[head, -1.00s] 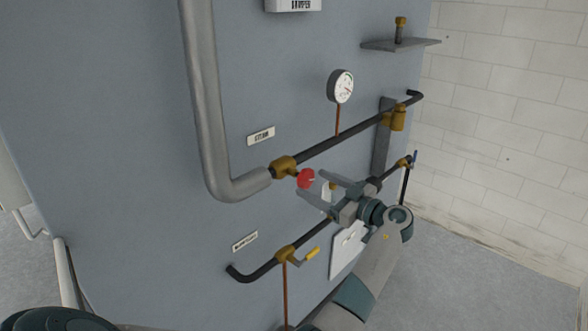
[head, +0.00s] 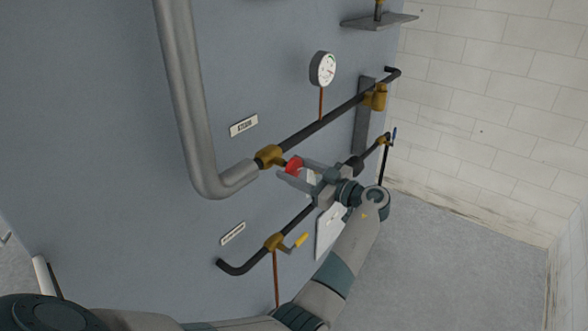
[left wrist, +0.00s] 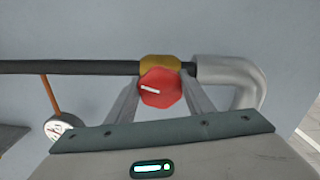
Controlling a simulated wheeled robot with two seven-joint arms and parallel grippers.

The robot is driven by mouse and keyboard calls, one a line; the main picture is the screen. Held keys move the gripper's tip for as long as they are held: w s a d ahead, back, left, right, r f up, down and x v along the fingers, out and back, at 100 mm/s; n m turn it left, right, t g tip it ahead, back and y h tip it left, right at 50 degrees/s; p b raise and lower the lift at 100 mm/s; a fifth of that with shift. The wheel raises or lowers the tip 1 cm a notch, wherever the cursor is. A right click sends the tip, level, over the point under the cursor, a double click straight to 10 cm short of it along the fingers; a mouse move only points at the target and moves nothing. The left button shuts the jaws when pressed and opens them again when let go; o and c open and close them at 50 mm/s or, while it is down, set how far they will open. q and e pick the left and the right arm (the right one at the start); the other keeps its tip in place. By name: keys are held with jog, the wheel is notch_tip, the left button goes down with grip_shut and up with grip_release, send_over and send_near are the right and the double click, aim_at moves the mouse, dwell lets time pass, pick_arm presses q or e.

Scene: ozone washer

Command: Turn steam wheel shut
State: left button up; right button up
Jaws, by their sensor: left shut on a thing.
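The steam wheel is a red handwheel (head: 293,166) on a brass valve (head: 269,156) in the black pipe, below a small label plate (head: 243,125) on the grey panel. My left gripper (head: 290,172) reaches it from the right, one finger on each side of the wheel, and is shut on it. In the left wrist view the wheel (left wrist: 160,88) sits between the two fingers, with a white mark on its face; the brass body (left wrist: 159,62) shows behind it. My right gripper does not show.
A round gauge (head: 323,69) stands above the pipe on a copper stem. A thick grey pipe (head: 183,100) bends into the valve from the left. Below is a lower pipe with a yellow-handled valve (head: 300,240). A white brick wall (head: 490,110) stands at the right.

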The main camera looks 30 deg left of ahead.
pick_arm(q)
jog(key=c, duration=0.3)
jog(key=shift+c, duration=0.2)
